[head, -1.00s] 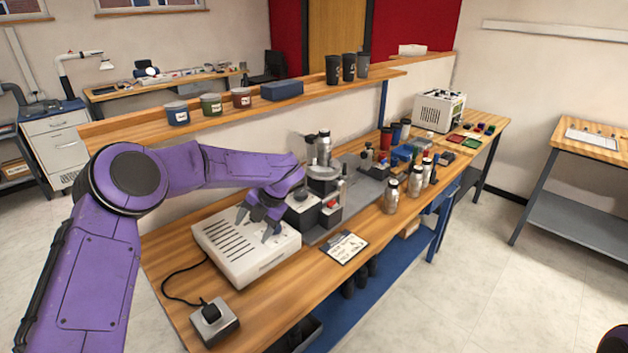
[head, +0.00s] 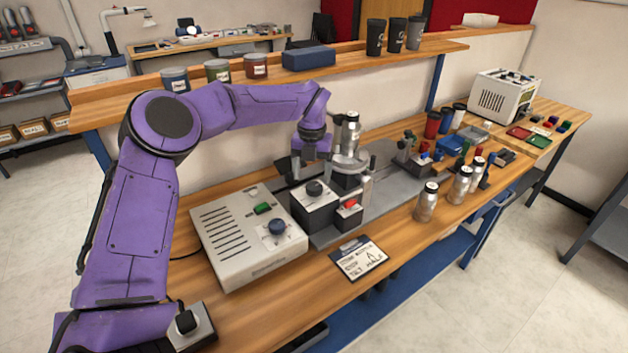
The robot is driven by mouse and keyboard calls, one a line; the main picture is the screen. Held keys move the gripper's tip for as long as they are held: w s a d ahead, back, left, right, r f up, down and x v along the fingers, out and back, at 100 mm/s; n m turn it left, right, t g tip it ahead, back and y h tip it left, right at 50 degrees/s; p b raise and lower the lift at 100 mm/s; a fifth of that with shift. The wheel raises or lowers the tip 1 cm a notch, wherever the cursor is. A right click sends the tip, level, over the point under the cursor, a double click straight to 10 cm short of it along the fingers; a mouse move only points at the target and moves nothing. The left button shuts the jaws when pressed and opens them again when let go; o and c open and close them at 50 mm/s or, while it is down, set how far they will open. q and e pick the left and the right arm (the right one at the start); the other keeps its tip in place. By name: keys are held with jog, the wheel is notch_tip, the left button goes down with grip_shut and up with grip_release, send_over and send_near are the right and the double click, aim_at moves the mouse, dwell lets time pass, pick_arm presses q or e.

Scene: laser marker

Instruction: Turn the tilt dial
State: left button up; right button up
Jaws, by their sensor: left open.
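A black dial (head: 314,188) sits on top of a small grey box at the near left of the marking fixture (head: 350,160). No readable label shows which dial is the tilt dial. My left gripper (head: 306,171) points down just above and behind the black dial, open and empty. Whether a finger touches the dial cannot be told. My right gripper is out of view.
A red button (head: 350,203) is beside the black dial. A silver bottle (head: 350,134) stands on the fixture. More silver bottles (head: 426,203) stand to the right. A written card (head: 358,259) lies in front. A shelf (head: 245,84) with cups runs behind.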

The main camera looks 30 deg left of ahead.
aim_at(314, 186)
pick_arm(q)
jog(key=f, duration=0.1)
jog(key=w+f, duration=0.1)
jog(key=f, duration=0.3)
jog(key=shift+w, duration=0.3)
jog(key=shift+s+r, duration=0.2)
jog(key=shift+s, duration=0.2)
jog(key=shift+w, duration=0.1)
jog(key=c, duration=1)
jog(key=shift+c, duration=0.2)
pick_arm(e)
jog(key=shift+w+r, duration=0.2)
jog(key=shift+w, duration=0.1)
pick_arm(q)
jog(key=shift+f, duration=0.1)
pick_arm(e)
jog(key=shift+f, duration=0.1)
pick_arm(q)
jog(key=shift+f+n+b, duration=0.15)
jog(key=shift+n+b, duration=1)
jog(key=shift+n, duration=0.05)
jog(key=n+b, duration=1)
jog(key=shift+w+n+b, duration=0.1)
jog(key=shift+n+b, duration=0.2)
jog(key=shift+n, duration=0.1)
jog(key=shift+n+b, duration=2.05)
jog(key=shift+n, duration=0.35)
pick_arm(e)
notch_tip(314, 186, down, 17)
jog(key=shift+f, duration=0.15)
